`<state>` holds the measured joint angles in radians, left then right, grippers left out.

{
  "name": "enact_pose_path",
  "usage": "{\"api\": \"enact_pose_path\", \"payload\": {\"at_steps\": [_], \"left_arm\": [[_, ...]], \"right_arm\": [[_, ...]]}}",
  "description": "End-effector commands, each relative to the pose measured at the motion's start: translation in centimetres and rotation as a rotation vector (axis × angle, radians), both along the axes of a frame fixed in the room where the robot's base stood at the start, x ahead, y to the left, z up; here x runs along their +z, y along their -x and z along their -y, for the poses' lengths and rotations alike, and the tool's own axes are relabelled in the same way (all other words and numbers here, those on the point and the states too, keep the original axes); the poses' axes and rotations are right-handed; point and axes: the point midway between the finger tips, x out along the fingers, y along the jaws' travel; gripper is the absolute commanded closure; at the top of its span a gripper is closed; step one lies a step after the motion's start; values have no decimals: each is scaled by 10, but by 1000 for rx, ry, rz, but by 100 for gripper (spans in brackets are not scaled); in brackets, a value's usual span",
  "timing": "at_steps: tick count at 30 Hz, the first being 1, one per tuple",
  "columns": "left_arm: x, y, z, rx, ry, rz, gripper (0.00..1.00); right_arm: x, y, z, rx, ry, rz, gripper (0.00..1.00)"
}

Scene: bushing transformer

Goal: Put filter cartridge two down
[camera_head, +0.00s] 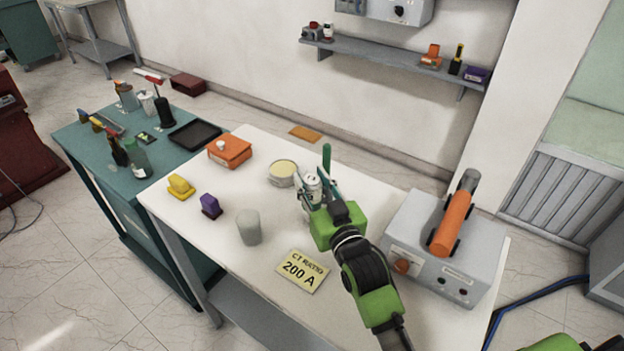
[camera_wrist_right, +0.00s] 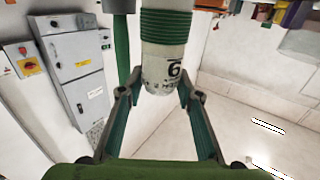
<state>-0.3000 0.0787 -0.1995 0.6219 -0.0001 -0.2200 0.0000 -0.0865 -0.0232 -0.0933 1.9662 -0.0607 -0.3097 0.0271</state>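A white cylinder, apparently a filter cartridge (camera_head: 312,185), is upright over the right half of the white table. In the right wrist view the cartridge (camera_wrist_right: 163,60) shows a dark "6" and a green ribbed band. My right gripper (camera_head: 318,196) reaches it from the front right. In the right wrist view the fingers (camera_wrist_right: 162,92) close in on both sides of its near end and appear to touch it. Whether its base rests on the table is hidden. A green rod (camera_head: 326,158) stands right behind it. My left gripper is not in view.
Left of the gripper are a round tin (camera_head: 283,174), a grey cup (camera_head: 249,228), a purple block (camera_head: 210,206), a yellow block (camera_head: 181,187) and an orange box (camera_head: 230,151). A grey test box (camera_head: 446,245) stands right.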

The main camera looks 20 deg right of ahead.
Motion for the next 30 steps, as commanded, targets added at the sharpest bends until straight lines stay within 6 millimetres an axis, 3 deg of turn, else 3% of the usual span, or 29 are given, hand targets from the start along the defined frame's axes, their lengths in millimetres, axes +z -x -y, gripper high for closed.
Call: {"api": "enact_pose_path", "payload": {"at_steps": [14, 30], "left_arm": [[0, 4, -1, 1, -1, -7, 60], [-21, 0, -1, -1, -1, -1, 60]], "right_arm": [[1, 3, 0, 0, 0, -3, 53], [0, 96, 7, 1, 0, -4, 53]]}}
